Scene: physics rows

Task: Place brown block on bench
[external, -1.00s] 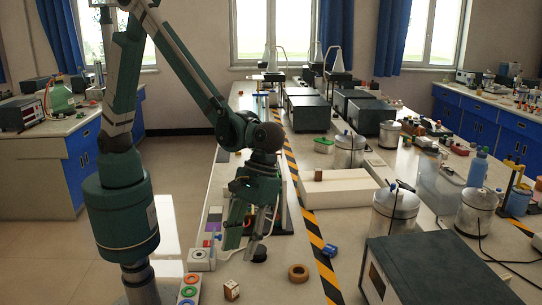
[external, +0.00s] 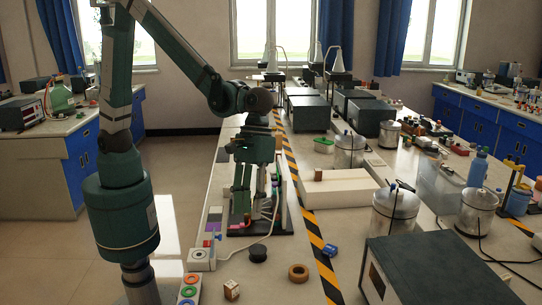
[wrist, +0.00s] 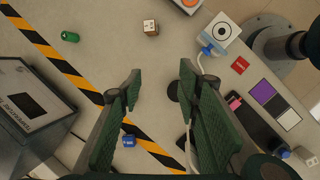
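A small brown block (external: 318,174) sits on top of a long white box on the bench (external: 275,260). It lies to the right of my gripper in the external view and cannot be made out in the wrist view. My gripper (external: 247,208) points down above the left part of the bench.
The white box (external: 345,188) stands beyond the striped tape. Metal canisters (external: 394,210) and a dark instrument (external: 435,270) crowd the right. Bare bench shows around the ring.

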